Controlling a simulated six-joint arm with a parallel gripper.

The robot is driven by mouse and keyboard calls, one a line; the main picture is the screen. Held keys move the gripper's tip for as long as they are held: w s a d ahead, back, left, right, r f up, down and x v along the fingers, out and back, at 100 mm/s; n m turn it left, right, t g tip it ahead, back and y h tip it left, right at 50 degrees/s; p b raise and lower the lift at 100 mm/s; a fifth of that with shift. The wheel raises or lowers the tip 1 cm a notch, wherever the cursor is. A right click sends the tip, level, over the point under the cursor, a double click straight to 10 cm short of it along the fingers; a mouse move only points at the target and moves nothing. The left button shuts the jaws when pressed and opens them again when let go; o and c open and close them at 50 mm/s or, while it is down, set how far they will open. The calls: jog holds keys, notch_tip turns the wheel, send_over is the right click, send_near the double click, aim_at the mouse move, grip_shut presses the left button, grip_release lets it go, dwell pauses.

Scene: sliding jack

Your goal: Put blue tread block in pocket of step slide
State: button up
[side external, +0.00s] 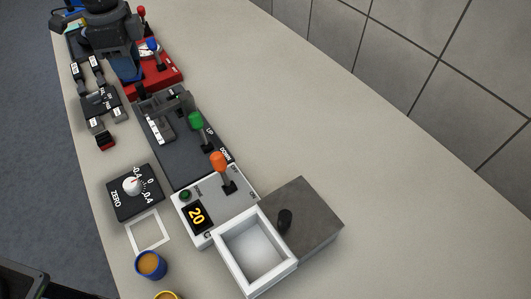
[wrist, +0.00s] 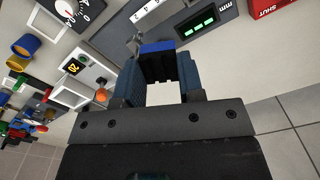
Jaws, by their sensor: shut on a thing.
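My gripper (wrist: 158,82) is shut on the blue tread block (wrist: 157,47), which shows between the fingertips in the wrist view. In the side external view my gripper (side external: 126,74) is at the upper left, at the far end of the dark grey jack unit. The block cannot be told from the fingers there. The step slide (side external: 160,128) appears to be the grey part with a white scale on that unit. Its scale also shows at the top of the wrist view (wrist: 148,12). I cannot make out its pocket.
A red box (side external: 168,76) stands beside my gripper. Green (side external: 196,120) and orange (side external: 219,162) levers rise from the units. A ZERO dial (side external: 134,189), a white open box (side external: 254,250) and a blue cup (side external: 151,264) lie nearer the camera. The table's right side is clear.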

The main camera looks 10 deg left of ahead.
jog(key=s+d+m, duration=0.1)
jog(key=d+m, duration=0.5)
jog(key=d, duration=0.3)
jog(key=m, duration=0.7)
send_over(272, 184)
notch_tip(272, 184, down, 12)
jog(key=shift+f, duration=2.25)
jog(key=shift+f, duration=0.15)
jog(key=o, duration=1)
